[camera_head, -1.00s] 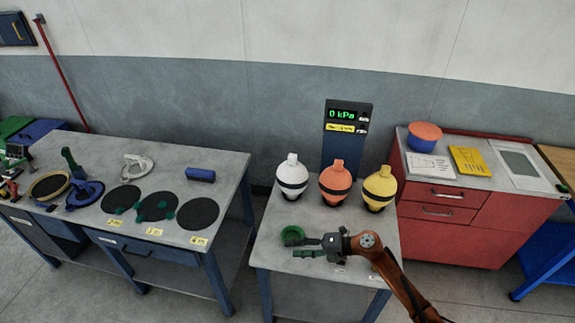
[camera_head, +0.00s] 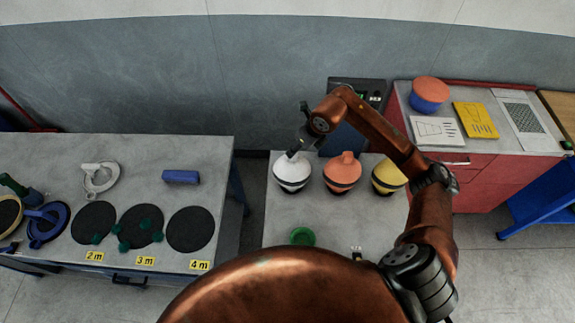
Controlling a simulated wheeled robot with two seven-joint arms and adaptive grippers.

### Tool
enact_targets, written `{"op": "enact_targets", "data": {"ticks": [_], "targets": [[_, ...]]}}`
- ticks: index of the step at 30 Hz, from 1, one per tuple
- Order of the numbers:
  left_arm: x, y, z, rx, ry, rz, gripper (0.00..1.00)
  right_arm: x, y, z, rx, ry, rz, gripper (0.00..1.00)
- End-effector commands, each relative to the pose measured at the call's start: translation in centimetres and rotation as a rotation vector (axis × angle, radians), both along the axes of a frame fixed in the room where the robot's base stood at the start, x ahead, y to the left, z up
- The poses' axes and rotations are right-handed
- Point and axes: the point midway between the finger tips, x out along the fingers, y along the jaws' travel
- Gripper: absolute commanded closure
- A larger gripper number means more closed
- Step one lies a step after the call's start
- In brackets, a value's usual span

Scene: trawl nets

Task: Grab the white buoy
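The white buoy (camera_head: 291,173), with a dark band, stands upright on the grey table (camera_head: 280,222), leftmost in a row with an orange buoy (camera_head: 342,172) and a yellow buoy (camera_head: 387,177). My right arm arches over the row from the right. My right gripper (camera_head: 295,153) points down at the top knob of the white buoy and overlaps it in the picture. The fingertips are small and partly merged with the knob, so I cannot tell whether they are closed on it. My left gripper is not in view.
A green ring (camera_head: 302,236) lies at the table's front. The dark gauge panel (camera_head: 343,86) stands behind the buoys, partly hidden by my arm. A left bench (camera_head: 165,157) holds black discs (camera_head: 190,229) and a blue block (camera_head: 181,177). A red cabinet (camera_head: 480,187) stands right.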

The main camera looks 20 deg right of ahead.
Motion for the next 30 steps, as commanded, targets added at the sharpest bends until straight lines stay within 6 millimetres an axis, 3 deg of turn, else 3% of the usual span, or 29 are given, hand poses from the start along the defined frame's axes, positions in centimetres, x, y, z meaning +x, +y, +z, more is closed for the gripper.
{"op": "enact_targets", "data": {"ticks": [8,18,26,30], "targets": [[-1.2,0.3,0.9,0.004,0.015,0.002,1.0,1.2,0.4,-2.6,0.003,0.004,0.0,0.56],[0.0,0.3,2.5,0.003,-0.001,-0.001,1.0,3.2,0.8,-6.3,0.002,0.004,-0.001,0.56],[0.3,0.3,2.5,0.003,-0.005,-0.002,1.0,3.3,0.8,-6.6,0.001,0.002,0.001,0.56],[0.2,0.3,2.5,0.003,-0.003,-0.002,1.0,3.3,0.8,-6.6,0.001,0.002,0.001,0.66]]}}
